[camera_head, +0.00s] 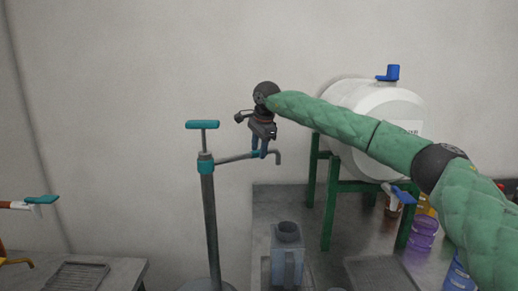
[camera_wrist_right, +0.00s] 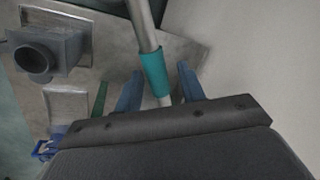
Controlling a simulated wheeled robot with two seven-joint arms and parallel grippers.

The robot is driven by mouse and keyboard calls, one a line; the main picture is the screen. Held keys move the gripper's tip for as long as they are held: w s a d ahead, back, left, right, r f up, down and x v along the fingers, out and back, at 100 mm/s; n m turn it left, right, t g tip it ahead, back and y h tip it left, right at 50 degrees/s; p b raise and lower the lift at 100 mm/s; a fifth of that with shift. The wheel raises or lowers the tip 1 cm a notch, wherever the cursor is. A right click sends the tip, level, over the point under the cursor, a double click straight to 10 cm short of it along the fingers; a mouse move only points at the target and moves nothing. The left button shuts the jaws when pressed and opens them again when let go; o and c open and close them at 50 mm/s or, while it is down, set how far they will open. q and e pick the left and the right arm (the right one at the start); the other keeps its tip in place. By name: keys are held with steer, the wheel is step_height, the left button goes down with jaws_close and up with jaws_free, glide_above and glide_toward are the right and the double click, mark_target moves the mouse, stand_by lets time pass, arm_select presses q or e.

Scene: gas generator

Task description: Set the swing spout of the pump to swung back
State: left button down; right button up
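The pump (camera_head: 210,220) is an upright grey pipe with a teal T-handle on top and a teal collar. Its swing spout (camera_head: 232,159) reaches from the collar to the right in the head view, ending in a downturned tip. My right gripper (camera_head: 260,154) is over the spout near its outer end, with its blue fingers pointing down. In the right wrist view a teal sleeve on the spout (camera_wrist_right: 154,72) lies between the two fingers, with gaps visible on both sides. The gripper looks open around it. My left gripper is not in view.
A white tank (camera_head: 385,115) on a green stand (camera_head: 328,205) is to the right. Bottles (camera_head: 424,232) stand beneath it. Another counter with a drain tray (camera_head: 76,276) is at left.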

steer(key=shift+r, duration=0.1)
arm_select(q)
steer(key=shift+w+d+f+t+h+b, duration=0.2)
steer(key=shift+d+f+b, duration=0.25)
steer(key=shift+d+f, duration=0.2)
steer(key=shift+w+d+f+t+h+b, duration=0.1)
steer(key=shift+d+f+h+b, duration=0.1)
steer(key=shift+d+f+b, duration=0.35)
arm_select(e)
steer(key=a+v, duration=0.1)
steer(key=v, duration=0.6)
steer(key=shift+d+r, duration=0.3)
steer(key=shift+d, duration=0.25)
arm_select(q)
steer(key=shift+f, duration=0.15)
arm_select(e)
steer(key=shift+s, duration=0.1)
